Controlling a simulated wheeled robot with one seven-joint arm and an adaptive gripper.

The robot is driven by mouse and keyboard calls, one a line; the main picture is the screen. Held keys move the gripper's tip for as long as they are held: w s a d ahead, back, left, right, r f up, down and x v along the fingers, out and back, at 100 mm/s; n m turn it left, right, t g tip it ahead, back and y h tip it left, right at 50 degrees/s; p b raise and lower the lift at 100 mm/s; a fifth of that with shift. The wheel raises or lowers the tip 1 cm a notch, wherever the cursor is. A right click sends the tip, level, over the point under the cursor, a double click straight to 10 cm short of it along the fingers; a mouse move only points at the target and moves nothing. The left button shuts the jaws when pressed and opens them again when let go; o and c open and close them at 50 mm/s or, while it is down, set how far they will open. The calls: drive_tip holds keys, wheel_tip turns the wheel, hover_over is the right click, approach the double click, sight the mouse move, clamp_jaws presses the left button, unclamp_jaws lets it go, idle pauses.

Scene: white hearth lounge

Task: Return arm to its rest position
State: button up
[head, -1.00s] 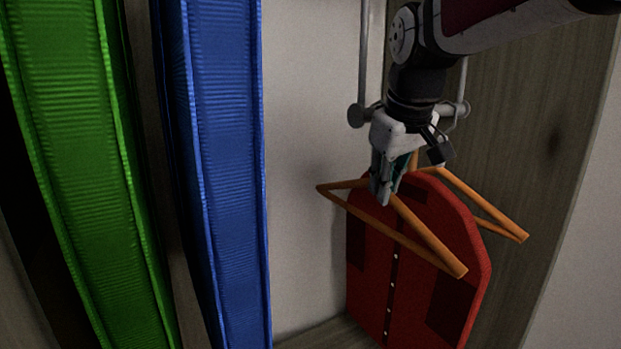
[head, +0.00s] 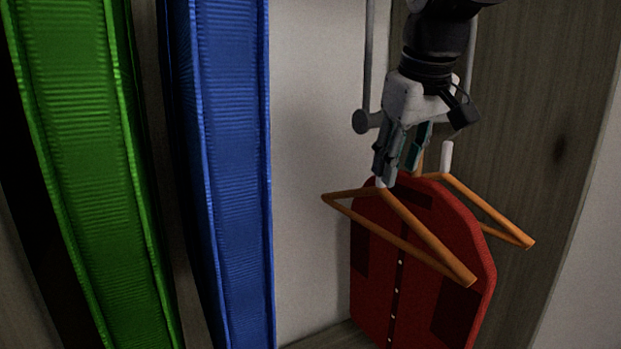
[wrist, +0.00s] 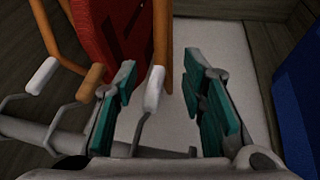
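My gripper (head: 399,168) is open above the wooden hangers in the head view. In the wrist view, its teal-padded fingers (wrist: 163,82) stand apart. The white neck (wrist: 153,90) of the nearer orange hanger (head: 415,237) shows between them, closer to the left finger; I cannot tell whether it touches. A second orange hanger (head: 490,213) is to the right, with its own white neck (head: 447,156). A red garment (head: 425,250) hangs among the hangers and also shows in the wrist view (wrist: 110,35). My gripper hides part of the hooks.
A grey rail (wrist: 60,138) with thin metal hooks on it runs close to my fingers. A blue panel-like garment (head: 230,150) and a green one (head: 80,150) stand left. A pale back wall (head: 315,130) and a wooden side panel (head: 530,130) enclose the space.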

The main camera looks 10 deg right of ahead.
drive_tip(key=v, duration=0.6)
drive_tip(key=s+f+m, duration=0.4)
drive_tip(key=s+f, duration=1.4)
drive_tip(key=f, duration=0.2)
drive_tip(key=shift+f, duration=0.35)
drive_tip(key=shift+a, duration=0.2)
drive_tip(key=shift+c, duration=0.6)
